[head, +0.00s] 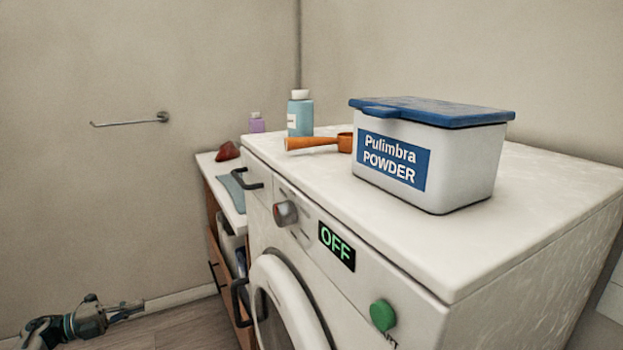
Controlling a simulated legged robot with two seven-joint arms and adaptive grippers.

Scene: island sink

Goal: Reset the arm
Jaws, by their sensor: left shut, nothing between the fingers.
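My left gripper (126,309) is low at the bottom left of the head view, over the floor and near the wall. Its fingers point right, towards the cabinet and the washing machine, and they are closed with nothing between them. It stands apart from the washing machine (400,262) and touches nothing that I can see. My right gripper is not in the head view.
A towel bar (130,122) juts from the wall.

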